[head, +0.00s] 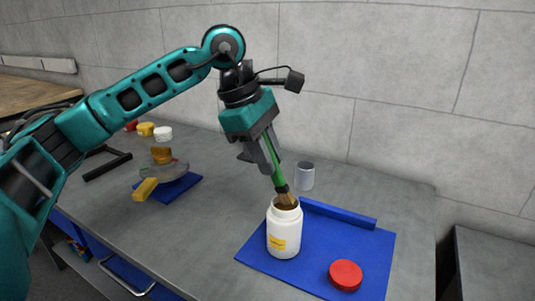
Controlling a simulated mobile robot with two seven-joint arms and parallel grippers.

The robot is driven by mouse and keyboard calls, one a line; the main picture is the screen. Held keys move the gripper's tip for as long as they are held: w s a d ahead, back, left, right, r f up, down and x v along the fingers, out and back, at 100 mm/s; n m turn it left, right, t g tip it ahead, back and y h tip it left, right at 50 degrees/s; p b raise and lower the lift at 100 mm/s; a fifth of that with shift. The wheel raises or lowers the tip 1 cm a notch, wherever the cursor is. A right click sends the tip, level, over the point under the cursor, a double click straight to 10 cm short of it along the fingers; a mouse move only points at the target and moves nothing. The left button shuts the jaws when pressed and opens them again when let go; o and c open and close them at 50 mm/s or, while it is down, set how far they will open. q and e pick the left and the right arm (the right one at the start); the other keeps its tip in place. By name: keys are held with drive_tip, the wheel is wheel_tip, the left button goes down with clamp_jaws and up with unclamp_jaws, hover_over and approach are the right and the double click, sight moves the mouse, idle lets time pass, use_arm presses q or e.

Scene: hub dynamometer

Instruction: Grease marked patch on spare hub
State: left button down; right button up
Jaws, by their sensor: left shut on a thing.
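My left gripper (268,162) is shut on a green-handled brush (275,165) and points it downward. The brush's bristles (287,198) are at the mouth of an open white jar (283,233) with a yellow label; their tip is hidden by the rim. The jar stands on a blue mat (330,240). A grey disc with a brass-coloured middle, which looks like the hub (178,168), sits on a smaller blue mat (178,187) to the left. No marked patch can be made out on it. My right gripper is out of view.
A red lid (346,274) lies on the mat right of the jar. A blue bar (338,213) runs along the mat's back edge, near a grey cup (304,175). A yellow block (145,189) is by the hub. The grey bench (225,210) is clear between the mats.

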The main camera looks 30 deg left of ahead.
use_arm(q)
drive_tip(key=shift+f+b, duration=0.5)
drive_tip(key=shift+f, duration=0.15)
idle(0.6)
drive_tip(key=shift+f, duration=0.15)
idle(0.9)
wheel_tip(320, 180, up, 7)
drive_tip(key=p, duration=0.5)
idle(0.4)
drive_tip(key=shift+s, duration=0.1)
idle(0.6)
